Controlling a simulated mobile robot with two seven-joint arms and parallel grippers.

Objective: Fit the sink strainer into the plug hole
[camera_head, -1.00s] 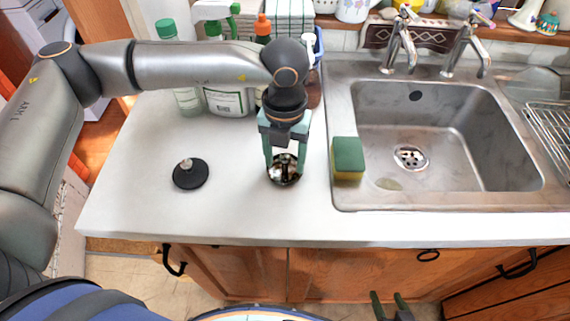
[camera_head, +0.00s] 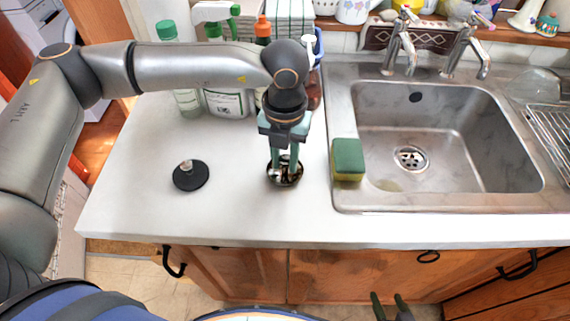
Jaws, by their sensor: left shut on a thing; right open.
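The sink strainer (camera_head: 285,179) is a small round shiny metal basket on the white counter, left of the sink. My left gripper (camera_head: 284,165) points straight down over it, its fingers shut on the strainer's middle. The fingers partly hide the strainer. The plug hole (camera_head: 411,158) is a round metal drain in the floor of the steel sink (camera_head: 480,130), uncovered. My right gripper (camera_head: 390,305) is open and empty at the bottom edge, in front of the cabinets.
A black plug (camera_head: 190,177) with a knob lies left of the strainer. A green and yellow sponge (camera_head: 347,159) stands at the sink's left rim. Taps (camera_head: 401,45) stand behind the basin, bottles (camera_head: 225,98) behind my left arm. A wire rack (camera_head: 552,130) is at right.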

